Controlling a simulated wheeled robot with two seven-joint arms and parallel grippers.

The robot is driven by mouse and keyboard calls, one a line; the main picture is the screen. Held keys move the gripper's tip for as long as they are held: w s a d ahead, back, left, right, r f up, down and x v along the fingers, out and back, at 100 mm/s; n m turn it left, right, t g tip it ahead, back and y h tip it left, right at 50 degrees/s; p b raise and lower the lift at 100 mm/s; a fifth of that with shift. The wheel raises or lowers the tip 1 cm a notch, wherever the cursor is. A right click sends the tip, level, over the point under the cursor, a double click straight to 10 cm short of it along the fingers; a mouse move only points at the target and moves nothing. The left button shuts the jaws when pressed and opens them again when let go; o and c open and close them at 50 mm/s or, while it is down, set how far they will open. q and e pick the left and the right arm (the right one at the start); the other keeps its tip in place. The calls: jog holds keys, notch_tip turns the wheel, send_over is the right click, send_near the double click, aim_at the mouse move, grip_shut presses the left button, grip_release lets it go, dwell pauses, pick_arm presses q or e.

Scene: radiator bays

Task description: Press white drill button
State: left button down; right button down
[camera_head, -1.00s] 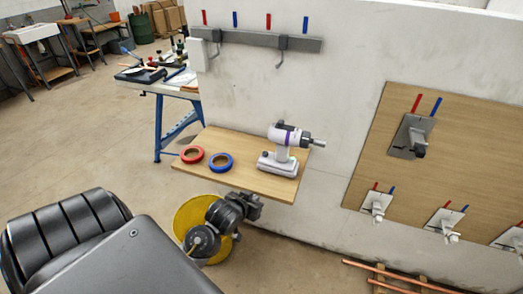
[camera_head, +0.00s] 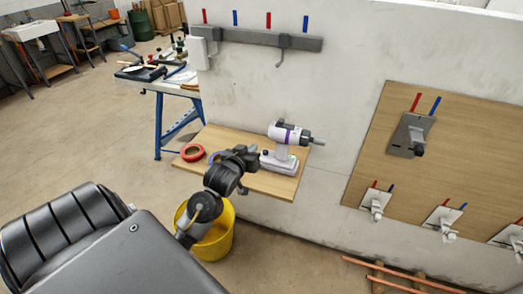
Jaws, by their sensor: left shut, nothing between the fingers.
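A white drill (camera_head: 287,140) with a purple band and dark chuck stands upright on a wooden shelf (camera_head: 280,184) fixed to the wall. Its chuck points right. The white button cannot be made out at this size. My left gripper (camera_head: 254,156) is shut and empty, just left of the drill's handle and above the shelf. It is close to the drill, and whether they touch cannot be told. My right gripper is not in view.
A red tape roll (camera_head: 192,152) lies on the shelf's left. A blue roll (camera_head: 213,157) is mostly hidden behind my arm. A yellow bucket (camera_head: 216,242) stands below. A wooden board (camera_head: 380,178) with valves is on the wall at right.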

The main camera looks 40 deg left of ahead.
pick_arm(q)
send_over(265, 152)
jog(key=s, duration=0.2)
jog(key=shift+a+f+p, duration=0.3)
jog(key=shift+f+p, duration=0.15)
jog(key=shift+f, duration=0.4)
notch_tip(265, 152, down, 3)
jog(key=shift+d+r, duration=0.15)
jog(key=shift+r, duration=0.05)
jog(key=shift+d+f, duration=0.1)
jog(key=shift+f, duration=0.7)
